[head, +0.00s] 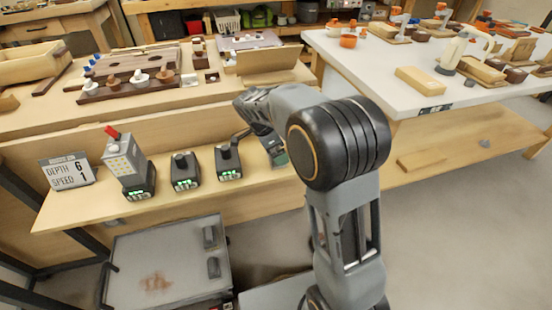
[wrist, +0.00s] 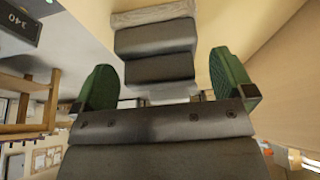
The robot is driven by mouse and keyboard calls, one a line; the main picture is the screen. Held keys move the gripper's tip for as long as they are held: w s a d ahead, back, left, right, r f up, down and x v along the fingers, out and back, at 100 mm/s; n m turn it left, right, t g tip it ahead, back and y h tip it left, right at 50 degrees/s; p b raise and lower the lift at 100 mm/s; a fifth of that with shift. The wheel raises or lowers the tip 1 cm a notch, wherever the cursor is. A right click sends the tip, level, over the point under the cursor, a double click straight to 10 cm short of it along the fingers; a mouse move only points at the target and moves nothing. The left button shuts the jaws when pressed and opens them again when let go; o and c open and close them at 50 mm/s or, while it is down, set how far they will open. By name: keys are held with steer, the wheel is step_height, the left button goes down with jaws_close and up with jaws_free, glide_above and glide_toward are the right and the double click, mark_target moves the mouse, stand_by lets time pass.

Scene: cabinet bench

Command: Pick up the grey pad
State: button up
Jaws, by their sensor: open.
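In the wrist view, a stepped dark grey block (wrist: 155,38) lies in line with the gap between my fingers. A paler grey, rough-faced strip, which looks like the grey pad (wrist: 153,14), runs along its far end. My gripper (wrist: 163,75) is open, with one green-lined finger on each side of the gap. I cannot tell whether either finger touches the block. In the head view my gripper (head: 275,150) is over the right end of the narrow wooden shelf (head: 70,212). My arm hides most of that spot, and I cannot make out the pad there.
Black units with green lights (head: 186,175) stand left of my gripper on the shelf. A sign (head: 68,171) reads "DEPTH 6 SPEED 1". The bench behind holds a wooden peg rack (head: 130,80). A white table (head: 395,88) stands right. A grey cabinet (head: 165,260) sits below the shelf.

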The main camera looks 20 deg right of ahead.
steer(key=shift+d+f, duration=0.3)
steer(key=shift+f, duration=0.35)
steer(key=c, duration=1)
steer(key=shift+o, duration=0.2)
steer(key=shift+r, duration=0.5)
steer(key=r, duration=0.1)
steer(key=r+p, duration=0.1)
steer(key=r, duration=0.1)
steer(key=shift+s+a+r, duration=0.2)
steer(key=shift+s, duration=0.1)
steer(key=s+a+r+p, duration=0.4)
steer(key=s+a+r, duration=0.2)
steer(key=s, duration=0.5)
step_height(320, 180, up, 3)
steer(key=shift+s+a+f, duration=0.15)
steer(key=shift+s, duration=0.25)
